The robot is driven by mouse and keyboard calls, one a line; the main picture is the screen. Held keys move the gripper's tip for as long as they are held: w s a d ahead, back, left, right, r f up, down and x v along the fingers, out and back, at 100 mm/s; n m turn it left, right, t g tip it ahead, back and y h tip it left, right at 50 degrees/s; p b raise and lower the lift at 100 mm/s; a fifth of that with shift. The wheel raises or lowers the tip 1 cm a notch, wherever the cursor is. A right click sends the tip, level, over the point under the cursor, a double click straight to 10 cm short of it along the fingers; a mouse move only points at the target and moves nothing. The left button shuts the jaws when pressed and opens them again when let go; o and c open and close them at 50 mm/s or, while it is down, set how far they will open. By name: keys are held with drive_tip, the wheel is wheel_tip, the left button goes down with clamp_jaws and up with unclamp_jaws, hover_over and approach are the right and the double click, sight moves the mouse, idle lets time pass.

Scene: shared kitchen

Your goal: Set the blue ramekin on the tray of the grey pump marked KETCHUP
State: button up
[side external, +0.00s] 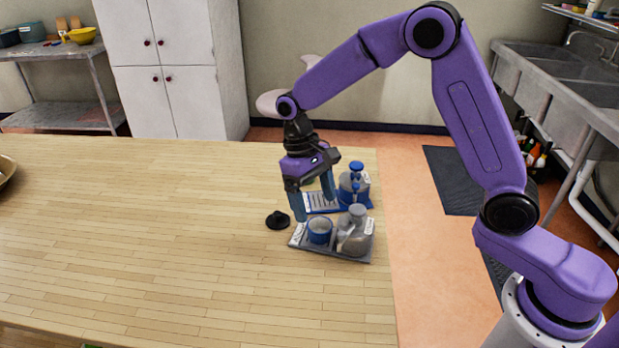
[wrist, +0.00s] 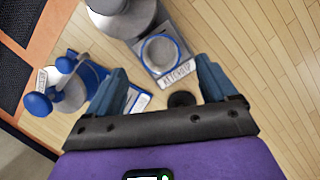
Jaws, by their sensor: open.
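The blue ramekin (side external: 319,231) stands upright on the tray (side external: 336,251) of the grey pump (side external: 355,232), beside the pump body. The wrist view shows the ramekin (wrist: 160,54) from above, with a blue rim and pale inside. A KETCHUP label (wrist: 177,75) is on that tray's end, and the grey pump (wrist: 122,14) is cut by the top edge. My gripper (side external: 313,200) is open and empty, pointing down above and just behind the ramekin. In the wrist view its fingertips (wrist: 162,68) are wide apart, with the ramekin between and slightly beyond them, untouched.
A blue pump (side external: 354,184) with its own blue tray (side external: 320,203) stands just behind the grey one; that tray's slatted part looks bare. A small black knobbed object (side external: 277,220) lies left of the grey pump's tray.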

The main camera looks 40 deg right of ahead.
drive_tip(key=v, duration=0.5)
drive_tip(key=shift+w+r, duration=0.1)
drive_tip(key=shift+r, duration=0.2)
drive_tip(key=s+d+n+t, duration=0.1)
drive_tip(key=s+d+n, duration=0.2)
drive_tip(key=s, duration=0.6)
drive_tip(key=s+d+n+t, duration=0.1)
drive_tip(key=s+d+n, duration=0.2)
drive_tip(key=s, duration=0.7)
drive_tip(key=s+d+n+t, duration=0.1)
drive_tip(key=s+d+n, duration=0.2)
drive_tip(key=s, duration=0.7)
drive_tip(key=shift+s+d+r+n+y, duration=0.25)
drive_tip(key=shift+r+n+y, duration=0.15)
drive_tip(key=shift+n, duration=0.5)
